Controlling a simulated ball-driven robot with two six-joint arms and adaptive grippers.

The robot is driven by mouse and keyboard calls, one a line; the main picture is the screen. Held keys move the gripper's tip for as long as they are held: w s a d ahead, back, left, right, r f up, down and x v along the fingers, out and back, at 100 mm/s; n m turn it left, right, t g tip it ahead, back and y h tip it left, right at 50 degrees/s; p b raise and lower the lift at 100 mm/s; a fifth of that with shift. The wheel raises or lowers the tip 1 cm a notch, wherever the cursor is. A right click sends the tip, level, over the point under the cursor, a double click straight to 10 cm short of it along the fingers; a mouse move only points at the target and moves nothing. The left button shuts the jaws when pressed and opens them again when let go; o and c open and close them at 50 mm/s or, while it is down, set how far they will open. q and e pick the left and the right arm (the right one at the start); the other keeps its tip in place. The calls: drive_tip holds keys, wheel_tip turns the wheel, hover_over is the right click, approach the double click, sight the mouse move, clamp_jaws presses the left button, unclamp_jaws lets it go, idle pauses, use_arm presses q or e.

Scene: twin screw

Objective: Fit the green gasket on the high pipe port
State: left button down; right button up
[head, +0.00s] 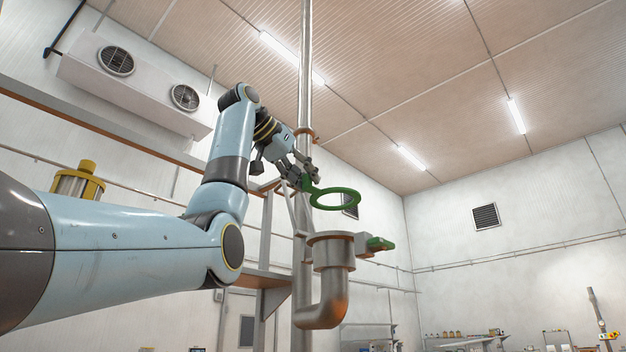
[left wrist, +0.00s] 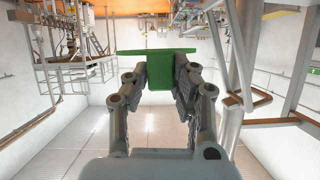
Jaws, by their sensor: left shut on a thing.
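The green gasket (head: 354,200) is a flat ring with a tab. My left gripper (head: 305,181) is shut on its tab and holds it in the air. In the left wrist view the gasket (left wrist: 175,54) appears edge-on between the fingers (left wrist: 160,75). The high pipe port (head: 332,239) is the upward-facing flange on a steel elbow pipe (head: 324,308). In the head view the ring appears above the flange with a gap between them. My right gripper is not in view.
A vertical steel pipe (head: 305,80) rises close behind my left gripper. A grey block with a green top (head: 380,243) sits at the right of the flange. A metal frame (head: 266,230) stands behind the pipe.

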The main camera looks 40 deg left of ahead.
use_arm(q)
drive_tip(key=shift+s+f, duration=0.2)
drive_tip(key=shift+f, duration=0.3)
drive_tip(key=shift+s+f, duration=0.15)
drive_tip(key=shift+f, duration=0.35)
wheel_tip(320, 180, down, 7)
drive_tip(key=b, duration=0.3)
drive_tip(key=shift+w+b, duration=0.15)
drive_tip(key=shift+b, duration=0.2)
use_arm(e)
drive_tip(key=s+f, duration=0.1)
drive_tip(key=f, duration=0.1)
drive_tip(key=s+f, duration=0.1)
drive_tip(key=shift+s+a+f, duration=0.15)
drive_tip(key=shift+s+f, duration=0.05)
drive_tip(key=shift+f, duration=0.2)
use_arm(q)
drive_tip(key=shift+r, duration=0.1)
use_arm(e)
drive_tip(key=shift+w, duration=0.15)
use_arm(q)
drive_tip(key=shift+f, duration=0.25)
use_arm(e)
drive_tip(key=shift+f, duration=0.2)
use_arm(q)
drive_tip(key=c, duration=1)
unclamp_jaws()
drive_tip(key=shift+c, duration=0.2)
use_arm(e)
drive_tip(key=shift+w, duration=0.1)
